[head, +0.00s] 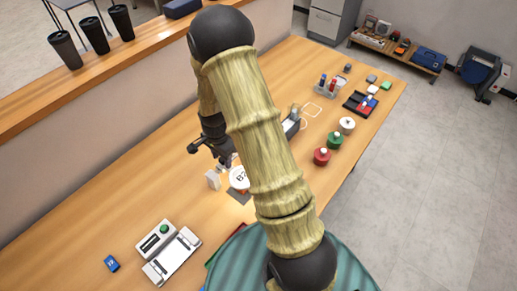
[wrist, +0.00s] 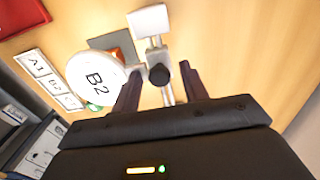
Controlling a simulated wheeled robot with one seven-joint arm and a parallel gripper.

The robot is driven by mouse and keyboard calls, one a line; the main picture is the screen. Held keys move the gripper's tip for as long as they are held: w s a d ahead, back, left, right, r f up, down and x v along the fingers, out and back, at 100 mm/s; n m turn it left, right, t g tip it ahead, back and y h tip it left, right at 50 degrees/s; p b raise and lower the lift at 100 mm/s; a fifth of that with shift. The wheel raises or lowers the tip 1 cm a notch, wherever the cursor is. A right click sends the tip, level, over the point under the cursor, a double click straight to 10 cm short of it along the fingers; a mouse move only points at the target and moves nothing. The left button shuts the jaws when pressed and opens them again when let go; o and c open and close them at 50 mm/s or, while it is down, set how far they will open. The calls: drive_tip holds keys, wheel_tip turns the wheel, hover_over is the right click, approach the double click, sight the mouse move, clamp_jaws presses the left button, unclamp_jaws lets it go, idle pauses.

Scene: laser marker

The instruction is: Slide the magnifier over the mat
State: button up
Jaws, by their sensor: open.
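The magnifier's round white head (wrist: 97,78), marked B2, shows in the wrist view left of my gripper (wrist: 159,82). It joins a stand with a dark knob (wrist: 158,75) and a white block (wrist: 149,21). My gripper is open, its fingers on either side of the knob and stand; contact cannot be told. A grey square, apparently the mat (wrist: 108,42), lies partly behind the head, with an orange item at its edge. In the head view the magnifier (head: 239,175) and grey mat (head: 239,197) are beside my arm, which hides part of them.
Cards marked A1 and B2 (wrist: 40,68) lie left of the magnifier. Red (head: 322,157) and green (head: 335,140) pots stand to the right.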

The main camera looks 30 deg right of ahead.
sight(230, 178)
drive_tip(key=shift+r, duration=0.5)
drive_tip(key=shift+s+r+p, duration=0.1)
drive_tip(key=shift+r+p, duration=0.75)
drive_tip(key=shift+r, duration=0.05)
drive_tip(key=shift+r+p, duration=1)
drive_tip(key=shift+r, duration=0.45)
drive_tip(key=shift+r+n, duration=0.3)
drive_tip(key=shift+r, duration=0.2)
drive_tip(key=s+r+n+t+b, duration=0.2)
drive_tip(key=s+r+n, duration=1.1)
drive_tip(key=shift+s+a+t, duration=0.15)
drive_tip(key=shift+s+t, duration=0.15)
drive_tip(key=shift+s, duration=0.1)
